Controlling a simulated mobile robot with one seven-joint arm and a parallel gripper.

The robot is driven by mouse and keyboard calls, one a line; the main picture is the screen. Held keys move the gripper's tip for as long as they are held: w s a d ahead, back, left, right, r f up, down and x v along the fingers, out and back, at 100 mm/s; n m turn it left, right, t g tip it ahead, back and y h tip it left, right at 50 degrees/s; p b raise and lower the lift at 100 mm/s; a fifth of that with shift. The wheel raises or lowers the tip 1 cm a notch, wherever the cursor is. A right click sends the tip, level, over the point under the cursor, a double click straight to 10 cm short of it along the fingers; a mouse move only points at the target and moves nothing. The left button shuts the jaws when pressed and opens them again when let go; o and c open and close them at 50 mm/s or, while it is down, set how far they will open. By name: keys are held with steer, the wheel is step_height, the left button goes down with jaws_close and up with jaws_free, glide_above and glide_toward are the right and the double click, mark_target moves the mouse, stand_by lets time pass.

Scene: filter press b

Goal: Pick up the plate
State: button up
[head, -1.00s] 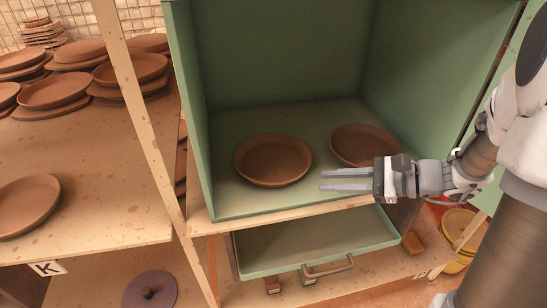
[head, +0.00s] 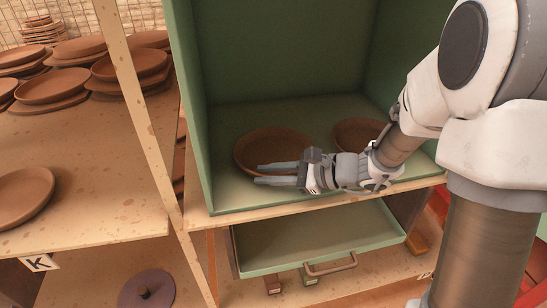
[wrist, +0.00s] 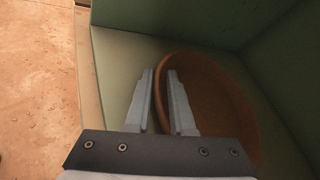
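Two round brown plates lie in the green open-fronted box. The left plate (head: 268,143) is partly hidden behind my gripper (head: 257,174), and the right plate (head: 355,132) is partly hidden by my arm. My gripper is open, its two fingers pointing left in front of the left plate's near edge. In the wrist view, a brown plate (wrist: 215,95) lies under and right of the fingers (wrist: 160,74). Its near rim appears in the gap between them. I cannot tell whether the fingers touch it.
The green box (head: 290,60) has side walls and a back close around the plates. An open green drawer (head: 320,238) is below. A wooden shelf with more brown plates (head: 52,86) and an upright post (head: 130,90) stand left.

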steer(key=shift+w+a+f, duration=0.15)
steer(key=shift+a, duration=0.3)
jaws_close()
stand_by(1.1)
